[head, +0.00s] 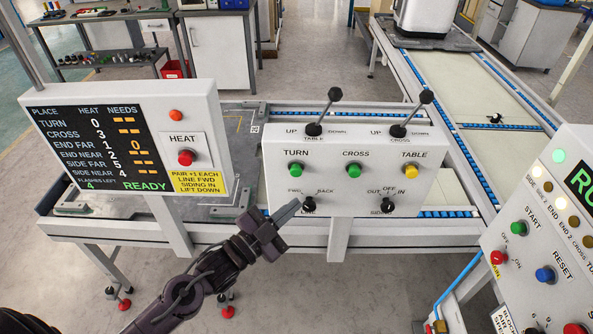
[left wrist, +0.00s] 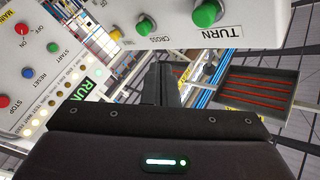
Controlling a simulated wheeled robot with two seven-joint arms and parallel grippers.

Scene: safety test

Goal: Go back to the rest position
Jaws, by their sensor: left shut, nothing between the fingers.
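My left gripper (head: 284,218) is shut and empty. In the head view it is in front of the lower left of the white control box, close to the LINE knob (head: 309,204); I cannot tell whether it touches it. The control box (head: 330,188) has green TURN (head: 295,169) and CROSS (head: 352,169) buttons, a yellow TABLE button (head: 411,171), and two black levers on top. In the left wrist view the shut fingers (left wrist: 160,85) point toward the box, with the TURN button (left wrist: 206,13) above. My right gripper is not in view.
A HEAT panel (head: 184,100) with a display reading READY stands at the left. A RUN panel (head: 545,240) with START and RESET buttons is at the right. Conveyor frames (head: 450,85) lie behind. Open floor (head: 370,290) shows in front of the control box.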

